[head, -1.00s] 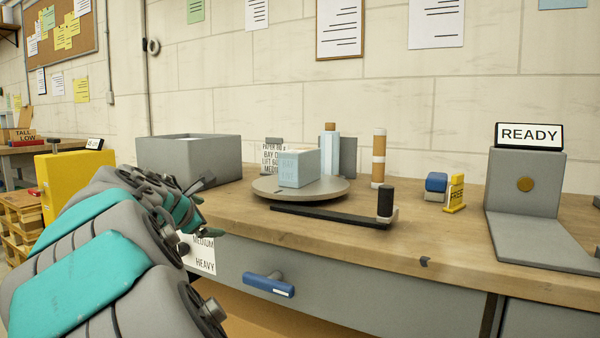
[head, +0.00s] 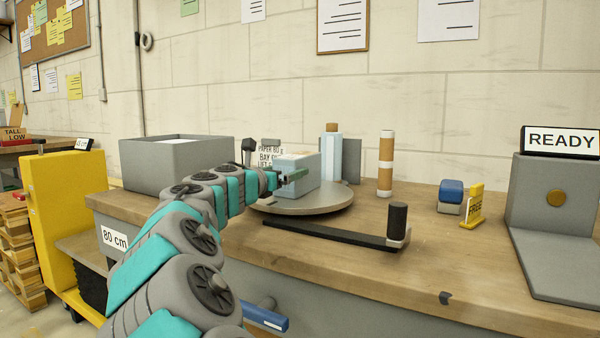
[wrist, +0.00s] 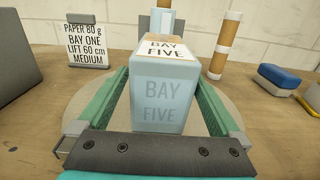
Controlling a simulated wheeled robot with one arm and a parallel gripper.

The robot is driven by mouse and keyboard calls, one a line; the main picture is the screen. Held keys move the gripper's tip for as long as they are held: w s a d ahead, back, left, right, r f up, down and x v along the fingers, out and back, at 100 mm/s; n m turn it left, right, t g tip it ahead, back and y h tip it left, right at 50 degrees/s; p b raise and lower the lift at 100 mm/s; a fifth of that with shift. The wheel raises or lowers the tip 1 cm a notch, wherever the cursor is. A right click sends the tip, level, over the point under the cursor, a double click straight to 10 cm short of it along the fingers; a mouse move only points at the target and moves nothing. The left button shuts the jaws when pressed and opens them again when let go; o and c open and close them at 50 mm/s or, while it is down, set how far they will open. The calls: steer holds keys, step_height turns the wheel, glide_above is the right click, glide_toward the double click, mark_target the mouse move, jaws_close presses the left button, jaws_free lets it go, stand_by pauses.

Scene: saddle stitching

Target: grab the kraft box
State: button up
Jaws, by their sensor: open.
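A box marked BAY FIVE (wrist: 160,100) stands between the fingers in the wrist view. Its near face is pale blue; brown shows on its top around a white label. No other box that looks kraft is plain to see. In the head view the box (head: 308,174) stands on a round grey turntable (head: 325,203). My gripper (wrist: 165,78) is open, with one green finger along each side of the box. A narrow gap shows beside the near face; contact farther back is unclear. In the head view my gripper (head: 288,178) is at the box's left side.
A black bar with an upright handle (head: 397,220) lies in front of the turntable. A pale blue bottle (head: 332,150) and a brown-and-white tube (head: 386,160) stand behind. A grey bin (head: 165,165) is left, a READY stand (head: 545,190) right. A sign (wrist: 88,45) stands left of the box.

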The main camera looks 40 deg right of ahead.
steer(key=x, duration=0.5)
steer(key=shift+d+f+b, duration=0.3)
steer(key=shift+f+b, duration=0.05)
steer(key=shift+f, duration=0.05)
steer(key=shift+w+d, duration=0.15)
steer(key=shift+d, duration=0.25)
steer(key=shift+r, duration=0.1)
steer(key=shift+c, duration=0.2)
jaws_close()
